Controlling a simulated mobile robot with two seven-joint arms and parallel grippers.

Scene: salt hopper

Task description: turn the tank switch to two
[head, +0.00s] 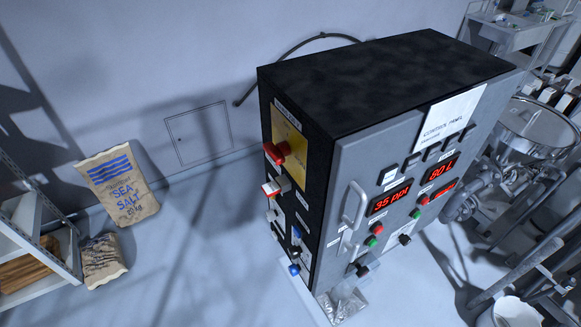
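The control cabinet has a black top (385,75) and a grey front door (350,150) with a "CONTROL PANEL" sheet (450,118). Red displays read "35 ppt" (390,198) and "80 L" (440,171). A dark knob (405,239) sits low on the front, right of the green and red buttons. Another dark knob (362,269) is near the lower left of the door. I cannot tell which is the tank switch; their labels and positions are too small to read. Neither of my grippers is in view.
The cabinet's left side carries a red switch (277,152) on a yellow plate, with more red and blue controls below. Sea salt sacks (119,187) and a shelf (30,235) are at the left. A metal vessel (535,130) and pipes crowd the right. Floor left of the cabinet is clear.

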